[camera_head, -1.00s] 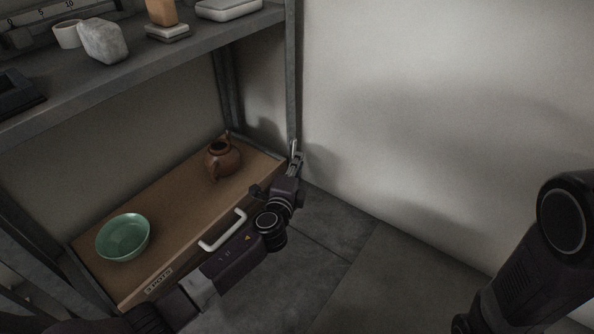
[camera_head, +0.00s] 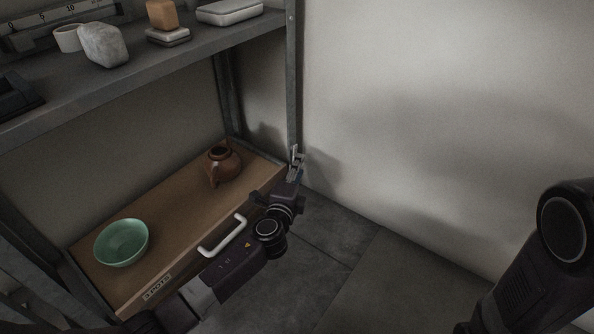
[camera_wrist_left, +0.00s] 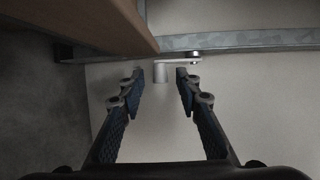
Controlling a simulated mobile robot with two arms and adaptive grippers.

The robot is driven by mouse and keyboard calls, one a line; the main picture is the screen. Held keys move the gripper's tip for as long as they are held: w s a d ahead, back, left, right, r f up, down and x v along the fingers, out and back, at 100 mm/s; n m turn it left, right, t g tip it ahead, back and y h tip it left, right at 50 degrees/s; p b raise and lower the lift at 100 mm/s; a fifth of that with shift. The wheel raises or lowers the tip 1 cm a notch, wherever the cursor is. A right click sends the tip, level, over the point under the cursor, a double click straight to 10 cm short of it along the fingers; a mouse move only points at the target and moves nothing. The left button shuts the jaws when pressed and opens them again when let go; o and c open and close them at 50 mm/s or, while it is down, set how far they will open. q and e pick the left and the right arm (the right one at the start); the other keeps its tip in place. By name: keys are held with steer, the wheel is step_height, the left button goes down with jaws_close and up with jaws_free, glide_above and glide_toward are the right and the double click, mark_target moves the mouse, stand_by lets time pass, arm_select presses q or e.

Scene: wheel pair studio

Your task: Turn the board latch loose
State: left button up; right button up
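The board latch (camera_wrist_left: 176,64) is a small pale metal lever with a short peg at its left end. In the left wrist view its pivot sits on the grey metal post at right, and the lever lies across the picture. My left gripper (camera_wrist_left: 160,74) is open, with one dark finger on each side of the peg; I cannot tell whether either touches it. In the head view the left gripper (camera_head: 297,160) is at the shelf post by the right end of the wooden board (camera_head: 185,215). There the latch is too small to make out. My right gripper is out of view.
The board bears a green bowl (camera_head: 121,243) and a brown jug (camera_head: 222,165), with a white handle (camera_head: 223,236) on its front. The upper shelf (camera_head: 150,62) holds a grey stone (camera_head: 104,45) and other small items. The floor (camera_head: 345,270) at right looks clear.

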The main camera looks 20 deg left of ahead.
arm_select(q)
steer(key=s+r, duration=0.1)
steer(key=s, duration=1.1)
steer(key=shift+d, duration=0.25)
